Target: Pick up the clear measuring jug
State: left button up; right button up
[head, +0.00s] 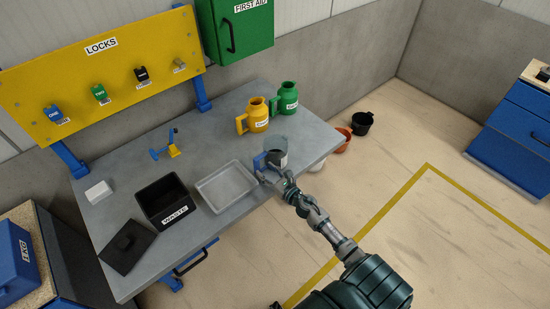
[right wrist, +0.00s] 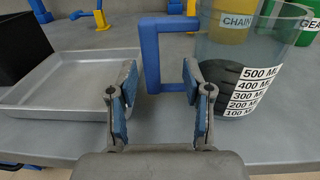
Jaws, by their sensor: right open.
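The clear measuring jug (head: 277,146) stands upright near the right end of the grey table. In the right wrist view the jug (right wrist: 232,50) shows a white scale from 100 to 500 ML and a blue handle (right wrist: 151,60) facing left. A dark shape shows through its wall; I cannot tell if it is inside. My right gripper (head: 264,170) is at the handle side of the jug. In the wrist view its open fingers (right wrist: 159,80) frame the lower part of the handle, with nothing clamped; I cannot tell whether they touch it. My left gripper is not in view.
A grey tray (head: 205,201) lies left of the gripper, beside a black waste bin (head: 149,208). Yellow (head: 258,122) and green (head: 289,104) jugs stand behind the clear jug. An orange pot (head: 346,138) and a black pot (head: 362,130) are beyond the table's right edge.

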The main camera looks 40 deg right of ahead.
aim_at(258, 167)
jog(key=w, duration=0.1)
jog(key=w+a, duration=0.1)
jog(key=w+p, duration=0.1)
jog(key=w, duration=0.1)
jog(key=shift+a+r, duration=0.3)
jog(key=shift+w+a+f, duration=0.1)
jog(key=shift+w+a, duration=0.15)
jog(key=shift+w, duration=0.2)
jog(key=shift+d, duration=0.35)
grip_shut()
